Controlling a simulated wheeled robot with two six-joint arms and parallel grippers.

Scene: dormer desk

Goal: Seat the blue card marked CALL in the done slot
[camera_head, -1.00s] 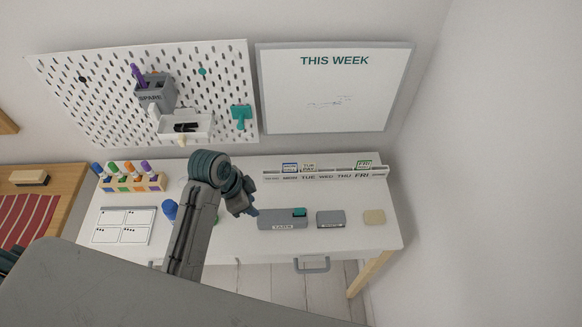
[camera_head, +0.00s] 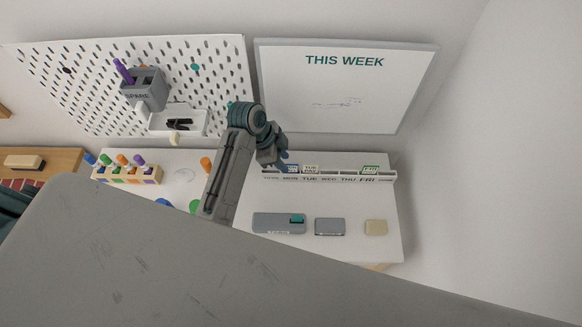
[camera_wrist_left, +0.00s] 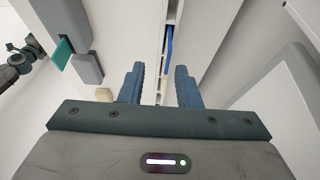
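The blue-edged card (camera_head: 292,168) stands in the card rack (camera_head: 330,180) above MON; its word is too small to read. A blue strip (camera_wrist_left: 168,50), likely this card's edge, shows in the left wrist view beyond my fingertips. My left gripper (camera_head: 281,160) is just left of the card at the rack's left end, partly overlapping it in the head view. In the left wrist view my left gripper (camera_wrist_left: 160,82) has its two fingers apart with nothing between them. The rack's right end past FRI has a small label I cannot read. My right gripper does not show.
A TUE card (camera_head: 311,169) and a green card (camera_head: 370,170) also stand in the rack. A grey tray with a teal block (camera_head: 278,223), a grey box (camera_head: 329,227) and a beige block (camera_head: 376,228) lie in front. A whiteboard (camera_head: 345,90) hangs behind.

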